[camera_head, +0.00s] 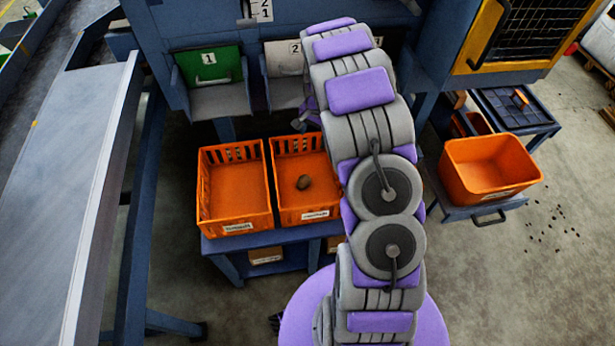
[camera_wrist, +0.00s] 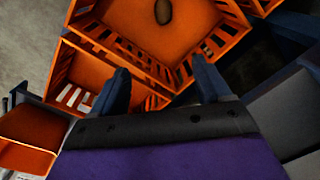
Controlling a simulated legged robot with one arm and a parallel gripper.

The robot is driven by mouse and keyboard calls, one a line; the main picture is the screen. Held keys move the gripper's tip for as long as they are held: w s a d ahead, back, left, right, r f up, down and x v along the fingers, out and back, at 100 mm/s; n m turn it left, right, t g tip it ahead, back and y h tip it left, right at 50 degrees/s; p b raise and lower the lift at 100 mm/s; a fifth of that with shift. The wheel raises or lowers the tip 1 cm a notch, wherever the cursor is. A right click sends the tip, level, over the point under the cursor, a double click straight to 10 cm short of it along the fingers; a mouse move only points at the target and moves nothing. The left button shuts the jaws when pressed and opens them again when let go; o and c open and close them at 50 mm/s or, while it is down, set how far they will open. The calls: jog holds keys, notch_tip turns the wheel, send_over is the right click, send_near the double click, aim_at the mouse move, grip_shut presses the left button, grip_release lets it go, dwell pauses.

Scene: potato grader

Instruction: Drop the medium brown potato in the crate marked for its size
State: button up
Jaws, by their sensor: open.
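A brown potato (camera_head: 304,182) shows inside the right one of two slatted orange crates; whether it rests on the floor is hard to tell. It also shows in the wrist view (camera_wrist: 163,12), beyond the fingers and apart from them. The right crate (camera_head: 302,217) and the left crate (camera_head: 235,228) stand side by side. Each has a white front label too small to read. My gripper (camera_wrist: 158,65) has its two dark blue fingers spread, with nothing between them. In the head view my arm mostly hides it, above the back of the right crate.
The crates stand on a blue rack (camera_head: 222,248). Behind them are a green chute numbered 1 (camera_head: 208,62) and a pale one numbered 2 (camera_head: 284,58). A larger orange bin (camera_head: 490,170) stands at the right. A grey conveyor (camera_head: 60,180) runs along the left.

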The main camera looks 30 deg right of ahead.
jog(key=shift+d+r+p, duration=0.55)
jog(key=shift+d+r, duration=0.75)
jog(key=shift+r, duration=2.3)
jog(key=s+a+r+n+g, duration=0.1)
jog(key=s+a+r+n, duration=0.1)
jog(key=s+a+r, duration=0.5)
jog(key=s+a+r+n, duration=0.35)
jog(key=s+r, duration=0.25)
jog(key=s, duration=0.3)
jog(key=s+a+r+n, duration=0.1)
jog(key=s+a+n, duration=0.2)
jog(key=s, duration=0.8)
jog(key=s+a+r+n+g, duration=0.1)
jog(key=s+a, duration=0.5)
jog(key=s, duration=0.6)
jog(key=shift+a+r+n, duration=0.15)
jog(key=shift+r+n, duration=0.5)
jog(key=shift+n, duration=0.3)
